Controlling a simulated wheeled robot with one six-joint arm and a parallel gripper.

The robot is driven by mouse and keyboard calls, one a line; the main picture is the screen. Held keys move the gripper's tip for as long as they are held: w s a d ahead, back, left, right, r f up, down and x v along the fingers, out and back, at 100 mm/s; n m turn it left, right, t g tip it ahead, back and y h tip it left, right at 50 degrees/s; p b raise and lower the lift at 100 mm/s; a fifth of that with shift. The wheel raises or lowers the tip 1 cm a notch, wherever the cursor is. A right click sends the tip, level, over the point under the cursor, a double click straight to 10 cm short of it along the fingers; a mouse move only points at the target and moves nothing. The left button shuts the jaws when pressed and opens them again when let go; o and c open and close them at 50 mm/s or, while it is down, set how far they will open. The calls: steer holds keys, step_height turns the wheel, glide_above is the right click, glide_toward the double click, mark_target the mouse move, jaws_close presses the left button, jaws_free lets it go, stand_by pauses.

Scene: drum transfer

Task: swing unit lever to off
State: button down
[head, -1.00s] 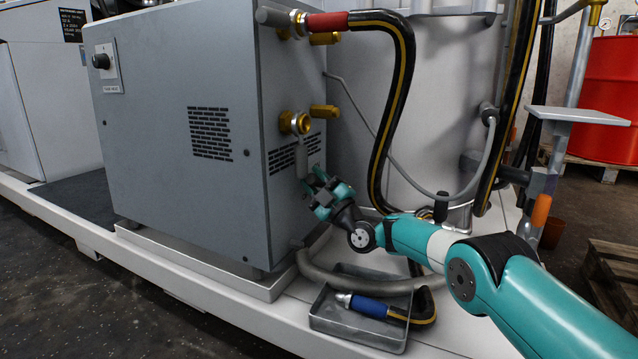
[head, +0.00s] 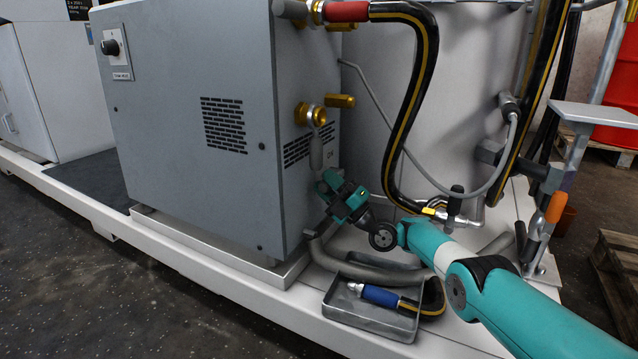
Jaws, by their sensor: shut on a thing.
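The unit's lever (head: 316,151) is a grey handle on the brass valve (head: 308,115) on the right-hand side of the grey cabinet. It hangs roughly straight down from the valve. My teal gripper (head: 325,180) is at the lever's lower end and is shut on it. The fingertips are small and partly hidden by the gripper's body, so the exact contact does not show.
A black hose with a yellow stripe (head: 410,115) curves down right of the lever. A grey tray (head: 345,316) with a blue-ended hose (head: 381,296) lies below. A grey pipe (head: 372,273) runs behind it. A post with an orange handle (head: 557,207) stands right.

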steer(key=c, duration=0.8)
jaws_free()
steer(key=shift+s+d+f+p, duration=0.1)
steer(key=shift+d+f+p, duration=0.05)
steer(key=shift+d+p, duration=0.2)
steer(key=p+v, duration=0.3)
steer(key=v, duration=0.3)
steer(key=shift+s+d+f, duration=0.15)
steer(key=shift+d+f, duration=0.05)
steer(key=shift+f, duration=0.15)
